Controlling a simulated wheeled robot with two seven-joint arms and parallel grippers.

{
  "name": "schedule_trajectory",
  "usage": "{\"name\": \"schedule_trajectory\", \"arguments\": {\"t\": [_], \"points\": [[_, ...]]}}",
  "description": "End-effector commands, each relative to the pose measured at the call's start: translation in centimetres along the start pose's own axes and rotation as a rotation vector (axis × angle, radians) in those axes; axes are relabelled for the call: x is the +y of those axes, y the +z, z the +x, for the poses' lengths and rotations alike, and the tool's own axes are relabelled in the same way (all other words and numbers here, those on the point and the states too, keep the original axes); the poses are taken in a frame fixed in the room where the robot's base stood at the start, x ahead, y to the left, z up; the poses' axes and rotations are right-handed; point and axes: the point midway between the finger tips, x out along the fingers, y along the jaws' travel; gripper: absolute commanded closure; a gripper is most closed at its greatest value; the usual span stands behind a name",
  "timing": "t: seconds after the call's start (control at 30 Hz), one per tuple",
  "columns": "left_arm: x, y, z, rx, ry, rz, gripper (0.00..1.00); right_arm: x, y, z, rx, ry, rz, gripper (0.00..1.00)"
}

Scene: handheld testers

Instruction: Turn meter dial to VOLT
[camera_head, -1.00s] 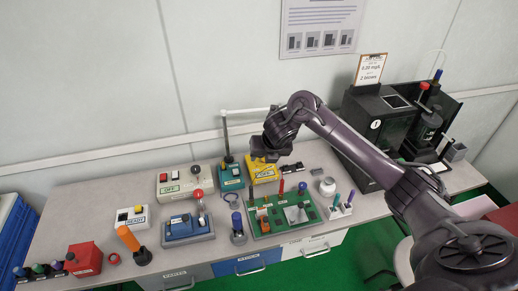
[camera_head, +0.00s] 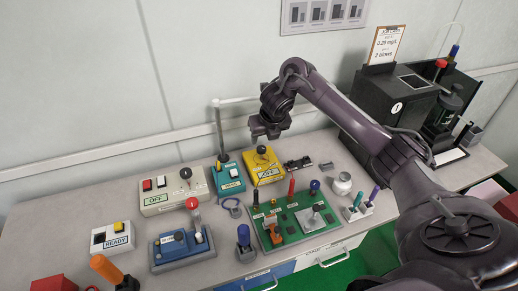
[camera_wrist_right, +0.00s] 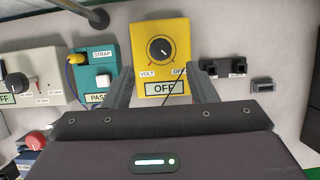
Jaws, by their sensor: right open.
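The yellow meter (camera_head: 265,172) stands on the bench near the wall. Its black dial (camera_wrist_right: 161,50) faces up in the right wrist view, between the words VOLT at left and OFF at right. The dial's white mark points to the lower right, toward OFF, and the meter's label panel (camera_wrist_right: 164,88) reads OFF. My right gripper (camera_head: 268,132) is open and empty above the meter, apart from it. In the right wrist view its fingers (camera_wrist_right: 161,80) lie left and right of the meter's lower part. My left gripper is not in view.
A teal STRAP tester (camera_wrist_right: 98,80) stands close left of the meter. Small black blocks (camera_head: 298,164) lie to its right. A green board (camera_head: 293,222) with upright parts is in front. A grey post (camera_head: 219,130) rises behind, and a black cabinet (camera_head: 385,100) stands at right.

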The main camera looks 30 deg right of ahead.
Motion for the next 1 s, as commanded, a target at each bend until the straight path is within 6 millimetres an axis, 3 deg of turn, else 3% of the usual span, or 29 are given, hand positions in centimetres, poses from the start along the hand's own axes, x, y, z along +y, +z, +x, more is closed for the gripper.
{"name": "schedule_trajectory", "arguments": {"t": [0.17, 0.43, 0.83, 1.0], "points": [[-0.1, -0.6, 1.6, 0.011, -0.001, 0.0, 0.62, 0.1, -0.3, 2.8, 0.005, 0.002, 0.004, 0.48], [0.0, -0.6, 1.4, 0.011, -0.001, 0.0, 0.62, 0.1, -0.1, 6.4, 0.004, 0.002, 0.003, 0.48], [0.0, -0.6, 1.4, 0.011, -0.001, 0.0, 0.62, 0.0, 0.0, 7.5, 0.001, 0.0, 0.0, 0.48], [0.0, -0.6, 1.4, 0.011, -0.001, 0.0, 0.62, 0.0, 0.0, 7.5, 0.001, 0.0, 0.001, 0.68]]}}
